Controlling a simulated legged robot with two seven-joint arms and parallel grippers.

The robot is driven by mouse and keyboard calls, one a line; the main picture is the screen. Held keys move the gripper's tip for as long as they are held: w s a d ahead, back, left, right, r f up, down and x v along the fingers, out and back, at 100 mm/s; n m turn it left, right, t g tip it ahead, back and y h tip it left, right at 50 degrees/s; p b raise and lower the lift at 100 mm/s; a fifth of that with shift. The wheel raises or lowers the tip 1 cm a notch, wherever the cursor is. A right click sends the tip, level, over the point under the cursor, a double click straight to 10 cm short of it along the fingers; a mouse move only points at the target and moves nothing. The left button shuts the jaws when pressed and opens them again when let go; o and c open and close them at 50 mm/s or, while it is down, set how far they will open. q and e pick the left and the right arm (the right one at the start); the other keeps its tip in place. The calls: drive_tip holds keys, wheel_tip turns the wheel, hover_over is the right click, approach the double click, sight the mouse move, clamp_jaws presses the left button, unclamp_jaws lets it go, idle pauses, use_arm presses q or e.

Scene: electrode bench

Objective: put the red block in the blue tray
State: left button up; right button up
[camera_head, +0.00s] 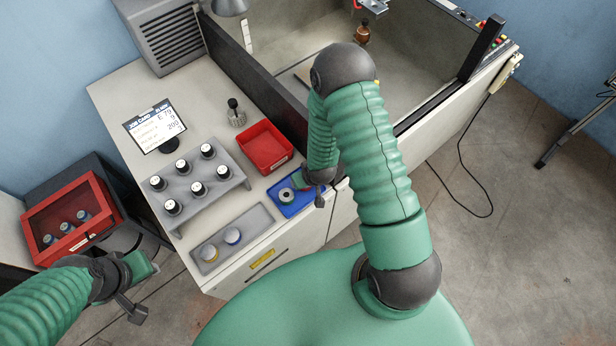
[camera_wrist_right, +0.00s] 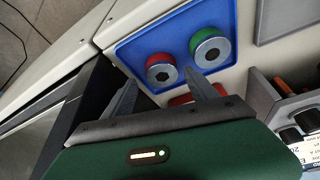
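The blue tray (camera_head: 305,208) lies at the bench's front edge, and it also shows in the right wrist view (camera_wrist_right: 133,53). The red block (camera_wrist_right: 160,69), a short cylinder with a grey top, sits in it beside a green block (camera_wrist_right: 207,46), whose ring also shows in the head view (camera_head: 286,195). The red block is hidden in the head view. My right gripper (camera_wrist_right: 160,82) is over the tray; its fingers are apart, with the red block just beyond the tips and nothing held. My left gripper (camera_head: 135,290) is off the bench at lower left; its opening is unclear.
A red tray (camera_head: 265,148) stands behind the blue one. A grey tray (camera_head: 257,219) with yellow and blue blocks lies to its left.

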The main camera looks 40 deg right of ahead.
drive_tip(key=s+a+r+n+g, duration=0.1)
drive_tip(key=s+a+r, duration=0.2)
drive_tip(key=r, duration=0.4)
drive_tip(key=s+a+r+y+b, duration=0.1)
drive_tip(key=s+a+r, duration=0.15)
drive_tip(key=r, duration=0.55)
drive_tip(key=s+a+r+n+g, duration=0.1)
drive_tip(key=s+a+r, duration=0.25)
drive_tip(key=r, duration=0.35)
drive_tip(key=s+d+b+x, duration=0.1)
drive_tip(key=s+b+x, duration=0.2)
drive_tip(key=b+x, duration=1.1)
drive_tip(key=shift+w+f+b, duration=0.2)
drive_tip(key=shift+f+b, duration=0.35)
drive_tip(key=shift+f, duration=0.15)
drive_tip(key=shift+d, duration=0.2)
